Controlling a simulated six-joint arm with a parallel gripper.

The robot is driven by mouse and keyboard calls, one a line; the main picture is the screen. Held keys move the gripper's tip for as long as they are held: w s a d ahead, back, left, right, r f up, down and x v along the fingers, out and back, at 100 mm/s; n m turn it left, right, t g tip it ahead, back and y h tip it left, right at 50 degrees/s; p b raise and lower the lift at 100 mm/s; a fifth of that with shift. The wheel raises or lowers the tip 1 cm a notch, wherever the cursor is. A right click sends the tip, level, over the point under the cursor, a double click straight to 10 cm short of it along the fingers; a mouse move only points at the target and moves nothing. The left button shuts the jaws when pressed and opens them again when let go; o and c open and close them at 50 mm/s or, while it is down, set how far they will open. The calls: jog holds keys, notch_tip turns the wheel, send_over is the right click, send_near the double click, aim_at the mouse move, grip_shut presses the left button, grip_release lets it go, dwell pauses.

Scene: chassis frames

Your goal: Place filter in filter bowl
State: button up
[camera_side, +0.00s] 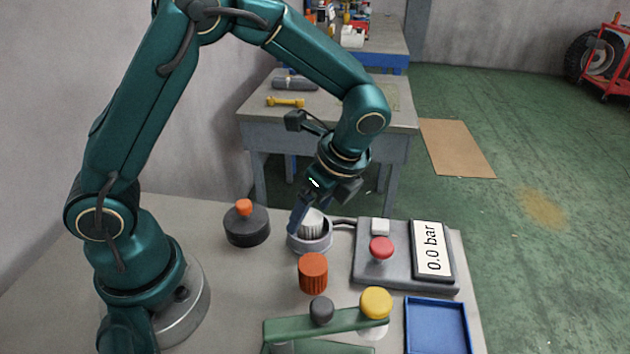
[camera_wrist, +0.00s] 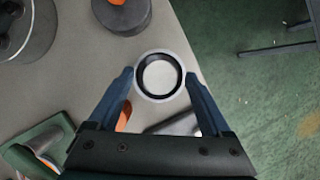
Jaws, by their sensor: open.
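The white ribbed filter (camera_side: 312,221) stands upright in the grey filter bowl (camera_side: 311,245) in the side view, its upper part showing above the rim. My gripper (camera_side: 308,214) is just above the bowl, pointing down, with one blue finger beside the filter. In the wrist view my gripper (camera_wrist: 160,74) is open, its fingertips on either side of a pale round ring with a dark inner band. I cannot tell there where filter ends and bowl begins, or whether the fingers touch it. The filter's lower part is hidden inside the bowl.
A black lid with an orange knob (camera_side: 246,225) is left of the bowl. An orange ribbed cylinder (camera_side: 313,272) stands in front. A grey panel (camera_side: 365,270) with a red button and a "0.0 bar" display is at right. A green stand (camera_side: 290,327) and blue tray (camera_side: 437,327) are nearer.

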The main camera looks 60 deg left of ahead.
jog(key=v, duration=1.1)
jog(key=s+a+n+t+h, duration=0.2)
jog(key=s+n+t+h, duration=0.2)
jog(key=s+n, duration=0.7)
jog(key=n+t, duration=0.2)
jog(key=n, duration=0.2)
jog(key=shift+a+r+t, duration=0.25)
jog(key=shift+r+t, duration=0.05)
jog(key=shift+r, duration=0.05)
